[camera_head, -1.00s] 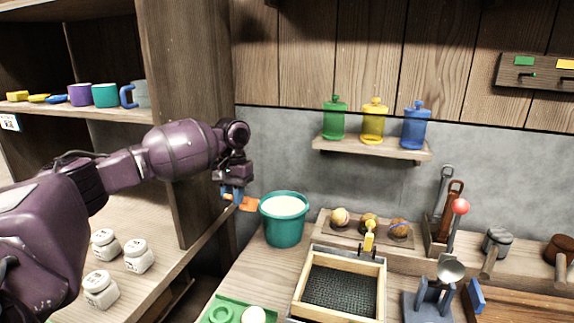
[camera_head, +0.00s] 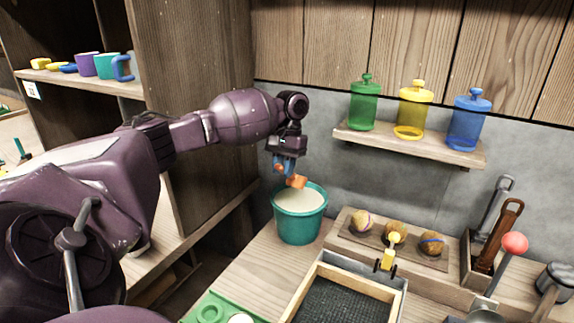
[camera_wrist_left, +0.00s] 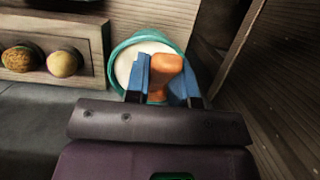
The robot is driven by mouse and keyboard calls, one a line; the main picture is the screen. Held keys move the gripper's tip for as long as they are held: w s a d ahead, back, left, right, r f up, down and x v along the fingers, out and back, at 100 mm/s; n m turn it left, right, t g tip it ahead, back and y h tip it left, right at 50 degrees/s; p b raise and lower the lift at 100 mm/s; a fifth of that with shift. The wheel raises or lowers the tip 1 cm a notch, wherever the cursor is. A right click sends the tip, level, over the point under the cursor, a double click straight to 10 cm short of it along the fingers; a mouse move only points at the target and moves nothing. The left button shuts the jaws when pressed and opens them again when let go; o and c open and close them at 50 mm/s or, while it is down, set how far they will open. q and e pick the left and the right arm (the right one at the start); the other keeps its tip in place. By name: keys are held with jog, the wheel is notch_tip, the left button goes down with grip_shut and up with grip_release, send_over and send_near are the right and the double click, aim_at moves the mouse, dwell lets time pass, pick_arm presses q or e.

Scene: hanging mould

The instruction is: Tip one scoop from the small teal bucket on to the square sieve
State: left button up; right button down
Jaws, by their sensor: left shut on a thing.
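The small teal bucket (camera_head: 299,226) stands on the bench beside the cabinet and is filled with a pale material. My left gripper (camera_head: 286,174) is above the bucket's back left rim, shut on an orange thing (camera_head: 296,182), which looks like the scoop's handle. In the left wrist view, the blue fingers of my left gripper (camera_wrist_left: 164,82) hold the orange piece (camera_wrist_left: 164,72) in front of the bucket (camera_wrist_left: 122,48). The rest of the scoop is hidden. The square sieve (camera_head: 310,284) has a pale wooden frame and dark mesh and lies front right of the bucket. My right gripper is not in view.
Several balls (camera_head: 396,234) sit in a wooden rack right of the bucket, with a small yellow item (camera_head: 389,252) before them. A shelf (camera_head: 410,143) with coloured jars hangs above. The cabinet wall (camera_head: 197,95) is close on the left. A green tray (camera_head: 215,309) lies in front.

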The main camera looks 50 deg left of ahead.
pick_arm(q)
notch_tip(320, 180, down, 2)
jog(key=shift+f+b, duration=0.1)
jog(key=shift+b, duration=0.3)
notch_tip(320, 180, down, 10)
jog(key=b, duration=0.1)
jog(key=shift+r, duration=0.25)
dwell(0.3)
jog(key=shift+f, duration=0.1)
dwell(0.7)
